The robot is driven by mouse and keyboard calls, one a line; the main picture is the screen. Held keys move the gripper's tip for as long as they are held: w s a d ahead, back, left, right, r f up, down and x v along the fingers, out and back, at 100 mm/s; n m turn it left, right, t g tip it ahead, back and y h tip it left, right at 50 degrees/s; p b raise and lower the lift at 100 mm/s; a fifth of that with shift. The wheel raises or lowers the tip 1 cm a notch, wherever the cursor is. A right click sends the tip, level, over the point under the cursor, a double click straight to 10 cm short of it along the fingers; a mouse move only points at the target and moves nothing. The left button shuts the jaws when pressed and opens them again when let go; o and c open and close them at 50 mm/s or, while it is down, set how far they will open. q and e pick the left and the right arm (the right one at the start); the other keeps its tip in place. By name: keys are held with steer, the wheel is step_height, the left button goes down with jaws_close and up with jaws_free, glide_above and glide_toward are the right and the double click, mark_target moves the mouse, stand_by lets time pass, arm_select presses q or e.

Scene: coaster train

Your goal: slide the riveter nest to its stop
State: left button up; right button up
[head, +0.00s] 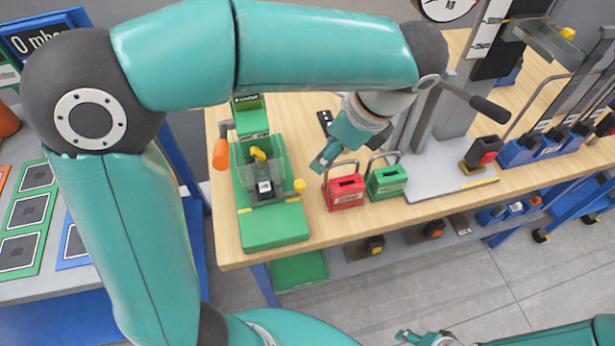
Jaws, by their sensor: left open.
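A green bench fixture (273,226) stands at the left end of the wooden bench, with an orange handle on its left side. A dark nest-like piece (265,187) with a pale insert and yellow parts sits inside it; I cannot tell its exact position along the fixture. My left gripper (325,160) is open and points down and left, to the right of the fixture and above the red box; it appears empty. My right gripper (408,336) is low at the bottom edge, partly cut off, and its jaws are too small to read.
A red box (345,194) and a green box (387,183) with looped handles stand right of the fixture. A grey press (440,100) with a black-gripped lever stands behind them. Blue racks (545,146) are at the right. The bench's front strip (340,232) is clear.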

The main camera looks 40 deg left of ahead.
mark_target(302, 184)
arm_select(q)
steer(key=x, duration=1.4)
steer(key=shift+f, duration=0.25)
steer(key=shift+c, duration=0.3)
jaws_close()
steer(key=shift+d, duration=0.15)
